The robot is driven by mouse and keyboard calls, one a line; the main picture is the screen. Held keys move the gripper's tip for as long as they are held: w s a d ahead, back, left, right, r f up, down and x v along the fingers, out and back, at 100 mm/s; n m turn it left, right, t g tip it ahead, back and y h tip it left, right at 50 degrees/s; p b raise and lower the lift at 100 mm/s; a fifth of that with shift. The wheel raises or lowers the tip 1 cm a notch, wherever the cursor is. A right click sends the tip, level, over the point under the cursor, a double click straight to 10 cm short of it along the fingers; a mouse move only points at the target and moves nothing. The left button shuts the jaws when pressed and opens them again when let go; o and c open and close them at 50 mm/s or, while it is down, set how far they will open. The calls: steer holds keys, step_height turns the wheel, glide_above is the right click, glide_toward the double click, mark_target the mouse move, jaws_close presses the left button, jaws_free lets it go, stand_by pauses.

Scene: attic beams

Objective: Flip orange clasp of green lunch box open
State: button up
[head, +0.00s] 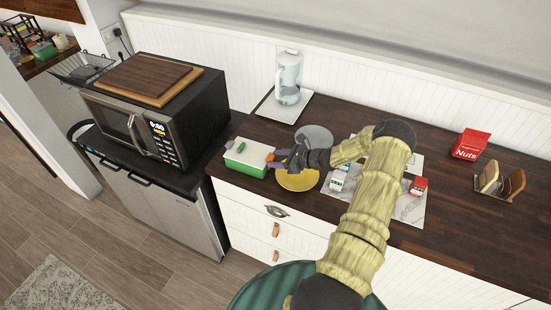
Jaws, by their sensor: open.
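The green lunch box (243,167) with a white lid stands on the dark wooden counter, at its left end near the front edge. A small orange clasp (270,157) shows at the right side of the box. My gripper (277,159) reaches in from the right and is open, with its fingertips right beside the clasp. Whether a finger touches the clasp is too small to tell. The clasp looks partly hidden by the fingers.
A yellow plate (298,182) lies below my gripper, and a grey plate (317,136) lies behind it. A blender-like jug (288,78) stands behind the box. A microwave (145,120) is to the left. Small cartons (337,181) stand under my arm.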

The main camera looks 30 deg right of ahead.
steer(key=c, duration=0.7)
steer(key=shift+s+d+f+t+y+b, duration=0.15)
steer(key=shift+f+t+y+b, duration=0.2)
steer(key=shift+b, duration=0.65)
steer(key=shift+c, duration=0.3)
steer(key=shift+s+d+t+b, duration=0.1)
steer(key=shift+t+b, duration=0.15)
steer(key=shift+b, duration=0.3)
steer(key=shift+r, duration=0.15)
steer(key=o, duration=0.8)
steer(key=shift+c, duration=0.2)
